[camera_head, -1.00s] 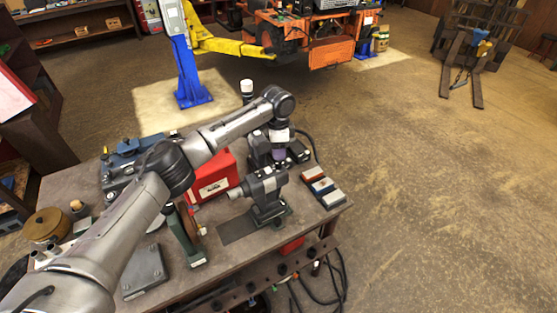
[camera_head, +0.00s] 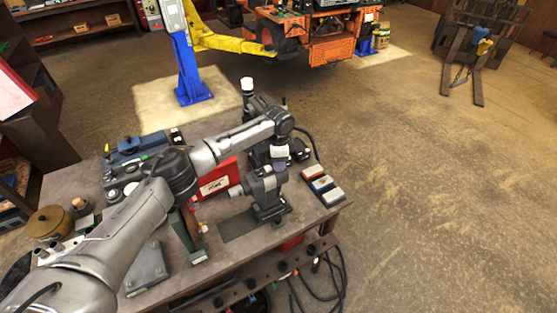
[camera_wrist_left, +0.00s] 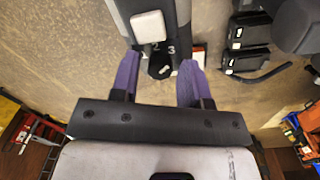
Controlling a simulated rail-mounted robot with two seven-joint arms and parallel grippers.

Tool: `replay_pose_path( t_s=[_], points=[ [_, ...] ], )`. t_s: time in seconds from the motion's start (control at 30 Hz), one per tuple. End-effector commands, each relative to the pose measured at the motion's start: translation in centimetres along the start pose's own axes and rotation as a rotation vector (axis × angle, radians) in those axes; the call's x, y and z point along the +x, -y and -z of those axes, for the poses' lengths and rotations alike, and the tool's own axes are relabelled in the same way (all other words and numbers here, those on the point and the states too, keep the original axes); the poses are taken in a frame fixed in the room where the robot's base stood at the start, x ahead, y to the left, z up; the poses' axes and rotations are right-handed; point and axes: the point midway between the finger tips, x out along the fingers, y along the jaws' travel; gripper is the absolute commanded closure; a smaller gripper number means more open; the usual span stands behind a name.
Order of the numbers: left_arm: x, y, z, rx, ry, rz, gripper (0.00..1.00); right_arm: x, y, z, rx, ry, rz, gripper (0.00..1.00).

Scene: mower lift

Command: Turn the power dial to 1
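My left gripper (camera_wrist_left: 162,68) shows in the left wrist view with its two purple fingers apart, one on each side of a dark power dial (camera_wrist_left: 160,65). The digits 2 and 3 show beside the dial. The dial is on a dark grey machine (camera_wrist_left: 183,12) with a white block above the dial. I cannot tell whether the fingers touch the dial. In the head view, my left gripper (camera_head: 279,155) is over the bench by the dark grey machines, and the dial cannot be made out. My right gripper is not in view.
The workbench (camera_head: 235,255) holds a red box (camera_head: 215,183), a green-based tool (camera_head: 190,240), a grey vise-like machine (camera_head: 265,190) and several small blocks (camera_head: 322,184) at its right edge. Black chargers or batteries (camera_wrist_left: 245,45) stand right in the wrist view. Open floor lies right of the bench.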

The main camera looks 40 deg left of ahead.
Motion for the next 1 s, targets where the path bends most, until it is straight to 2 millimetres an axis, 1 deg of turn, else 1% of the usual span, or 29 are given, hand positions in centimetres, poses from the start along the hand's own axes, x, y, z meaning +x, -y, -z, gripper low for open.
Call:
replay_pose_path(
  t_s=[0.03, 0.07, 0.4, 0.57, 0.67, 0.87, 1.0],
  points=[
    [0.0, 0.0, 0.0, 0.0, 0.0, 0.0, 0.63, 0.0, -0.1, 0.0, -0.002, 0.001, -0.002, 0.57],
    [0.0, 0.0, 0.0, 0.0, 0.0, 0.0, 0.66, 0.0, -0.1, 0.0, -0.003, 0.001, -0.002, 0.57],
    [0.0, 0.0, 0.0, 0.0, 0.0, 0.0, 0.98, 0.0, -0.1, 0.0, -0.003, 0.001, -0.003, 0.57],
    [-0.1, 0.0, 0.0, -0.009, -0.001, -0.001, 0.99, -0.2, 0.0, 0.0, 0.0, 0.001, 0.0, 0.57],
    [-0.2, -0.1, 0.0, -0.035, -0.001, -0.002, 0.99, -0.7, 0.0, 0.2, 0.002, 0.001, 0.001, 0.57],
    [-0.5, -0.1, 0.0, -0.151, -0.004, -0.003, 0.99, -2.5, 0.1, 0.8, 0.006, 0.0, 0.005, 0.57],
    [-0.6, -0.1, 0.0, -0.27, -0.008, -0.003, 0.99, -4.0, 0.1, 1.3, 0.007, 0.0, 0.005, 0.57]
  ],
)
